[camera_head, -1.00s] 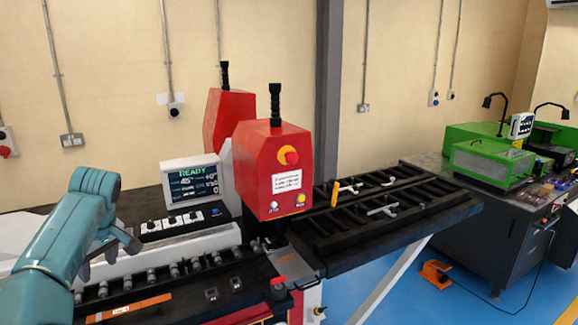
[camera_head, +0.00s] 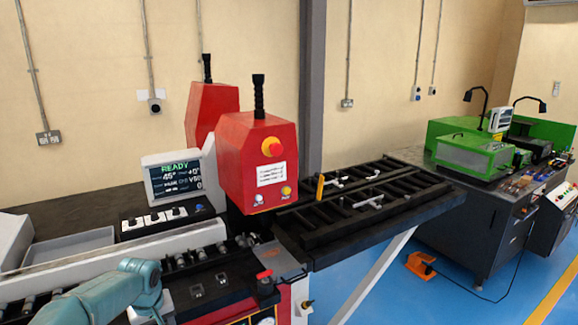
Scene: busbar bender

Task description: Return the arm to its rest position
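My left arm comes in at the bottom left, teal, bent low in front of the roller bed of the busbar bender. Its gripper (camera_head: 158,316) is at the bottom edge and mostly cut off, so its opening cannot be made out. No bar shows in it. The red bender head (camera_head: 262,165) stands to the right of and beyond the arm, apart from it. The display (camera_head: 174,177) behind the arm reads READY. My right gripper is not in view.
Several knobs sit on a panel (camera_head: 165,218) below the display. A black slatted table (camera_head: 370,205) extends right of the red head. A green machine (camera_head: 475,152) stands on a bench at the far right. An orange pedal (camera_head: 420,264) lies on the open blue floor.

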